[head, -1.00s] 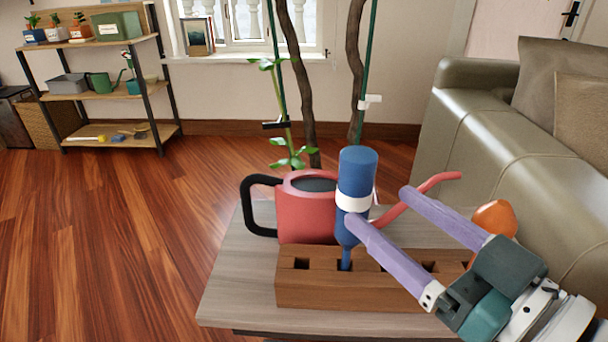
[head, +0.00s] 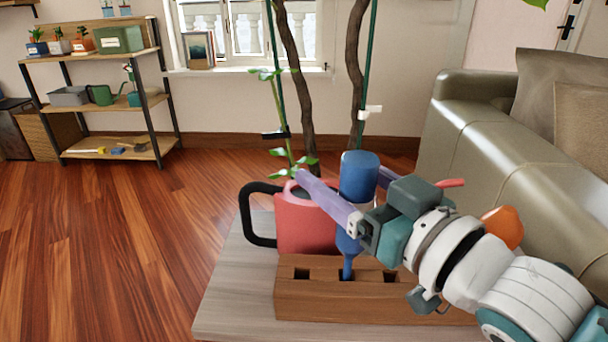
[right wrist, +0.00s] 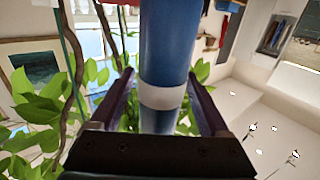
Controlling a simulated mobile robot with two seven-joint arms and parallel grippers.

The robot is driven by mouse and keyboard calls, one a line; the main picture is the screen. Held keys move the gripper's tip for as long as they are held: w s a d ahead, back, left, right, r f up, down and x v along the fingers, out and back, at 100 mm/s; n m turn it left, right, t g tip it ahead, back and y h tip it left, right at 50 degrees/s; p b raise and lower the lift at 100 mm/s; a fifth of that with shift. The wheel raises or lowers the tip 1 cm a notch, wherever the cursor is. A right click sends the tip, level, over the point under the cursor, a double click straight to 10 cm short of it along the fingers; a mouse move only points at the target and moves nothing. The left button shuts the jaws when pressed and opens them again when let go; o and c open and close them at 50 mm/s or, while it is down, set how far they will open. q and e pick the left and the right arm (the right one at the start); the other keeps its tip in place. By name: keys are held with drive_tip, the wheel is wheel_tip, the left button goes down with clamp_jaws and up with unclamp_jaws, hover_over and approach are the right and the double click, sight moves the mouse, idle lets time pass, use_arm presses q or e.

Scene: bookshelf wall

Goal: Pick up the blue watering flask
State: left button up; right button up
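The blue watering flask (head: 359,168) has a white band and a narrow spout end pointing down. It stands upright in a slot of the wooden block (head: 330,301). My right gripper (head: 346,178) is open around the flask, with one purple finger on each side of it. In the right wrist view the flask (right wrist: 168,45) rises between the two fingers, with a gap visible at least on the left side. The gripper hides part of the flask's band and the block's right end. My left gripper is not in view.
A red watering can (head: 303,222) with a black handle stands just behind the block on the grey table (head: 232,290). An orange bulb (head: 503,227) shows behind my right arm. Plant stems rise behind the table. A sofa (head: 478,130) is at the right and a shelf (head: 115,148) at the far left.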

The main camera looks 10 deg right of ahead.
clamp_jaws()
idle(0.4)
drive_tip(key=s+a+r+m+h+p, duration=0.1)
drive_tip(key=s+r+p, duration=0.1)
drive_tip(key=r+p, duration=1.2)
drive_tip(key=s+a+r+h+p, duration=0.1)
drive_tip(key=r+p, duration=0.9)
drive_tip(key=r, duration=0.8)
drive_tip(key=s+d+r+m+h+p, duration=0.2)
drive_tip(key=s+r+m+h+p, duration=0.1)
drive_tip(key=r+p, duration=1)
drive_tip(key=s+d+r+m+h+p, duration=0.2)
drive_tip(key=s+r+h+p, duration=0.3)
drive_tip(key=r+p, duration=0.9)
drive_tip(key=s+d+r+m+g+h+p, duration=0.1)
drive_tip(key=s+d+r+m+h+p, duration=0.1)
drive_tip(key=r+p, duration=1.2)
wheel_tip(320, 180, up, 5)
drive_tip(key=s+m+h, duration=0.1)
drive_tip(key=s+h, duration=0.1)
drive_tip(key=h, duration=0.1)
drive_tip(key=shift+d+m, duration=0.3)
drive_tip(key=shift+m, duration=0.1)
drive_tip(key=shift+f, duration=0.1)
